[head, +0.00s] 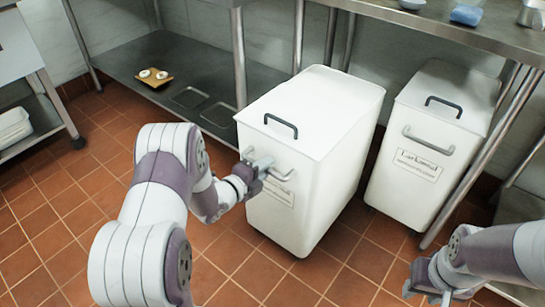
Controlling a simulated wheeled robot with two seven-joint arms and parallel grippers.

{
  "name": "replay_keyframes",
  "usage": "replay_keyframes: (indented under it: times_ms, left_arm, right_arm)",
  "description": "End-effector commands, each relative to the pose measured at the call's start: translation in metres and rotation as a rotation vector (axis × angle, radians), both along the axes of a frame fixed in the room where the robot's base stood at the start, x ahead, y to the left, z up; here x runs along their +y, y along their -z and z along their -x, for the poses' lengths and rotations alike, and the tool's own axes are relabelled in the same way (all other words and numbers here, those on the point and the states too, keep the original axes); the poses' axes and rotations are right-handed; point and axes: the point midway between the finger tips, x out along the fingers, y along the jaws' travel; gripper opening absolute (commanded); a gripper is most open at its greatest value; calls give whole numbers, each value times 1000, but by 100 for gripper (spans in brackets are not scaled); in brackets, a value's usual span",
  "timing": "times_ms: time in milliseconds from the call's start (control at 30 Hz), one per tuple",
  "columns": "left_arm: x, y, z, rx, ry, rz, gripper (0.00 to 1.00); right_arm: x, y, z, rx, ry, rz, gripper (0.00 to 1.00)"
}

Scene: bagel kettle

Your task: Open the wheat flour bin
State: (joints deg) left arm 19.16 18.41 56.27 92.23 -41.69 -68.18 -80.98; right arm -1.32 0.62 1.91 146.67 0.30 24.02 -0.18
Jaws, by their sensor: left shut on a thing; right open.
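A white bin (325,115) with a flat lid stands in the middle of the head view, and its label (280,192) is partly hidden by my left gripper and too small to read. The lid is down, with a dark handle (281,124) near its front edge. My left gripper (262,168) is shut on the pale bar handle (284,176) on the bin's front face. A second white bin (425,150), also closed, stands to the right with a label I cannot read as wheat flour. My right gripper (428,283) is open and empty at the lower right, apart from both bins.
A steel table (440,32) stands over the back of the bins, with its legs beside them. A steel shelf (150,60) at the back left holds a small wooden board (145,80) with round items. Tiled floor (60,225) is clear at the left and front.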

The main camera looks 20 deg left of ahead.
Motion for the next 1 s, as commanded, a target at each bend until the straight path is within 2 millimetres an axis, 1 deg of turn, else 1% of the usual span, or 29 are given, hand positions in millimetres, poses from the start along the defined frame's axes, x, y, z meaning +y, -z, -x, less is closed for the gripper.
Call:
replay_keyframes:
  times_ms: [167,467,500,533,833,933,1000]
  left_arm:
    - [3,0,7,1,-1,-1,0]
    - [3,1,7,1,0,-1,0]
    - [3,1,7,1,0,-1,28]
    - [3,1,7,1,0,-1,37]
    - [3,-1,7,-1,0,-1,37]
    - [6,-4,14,0,-1,0,37]
    - [10,-8,24,0,-3,-1,37]
  right_arm:
    - [0,-2,0,0,0,0,43]
    - [0,-2,0,0,0,0,43]
    - [0,-2,0,0,0,0,43]
    - [0,-2,0,0,0,0,43]
    - [0,-2,0,0,0,0,43]
    - [0,-7,0,0,0,0,43]
    - [0,-13,0,0,0,0,43]
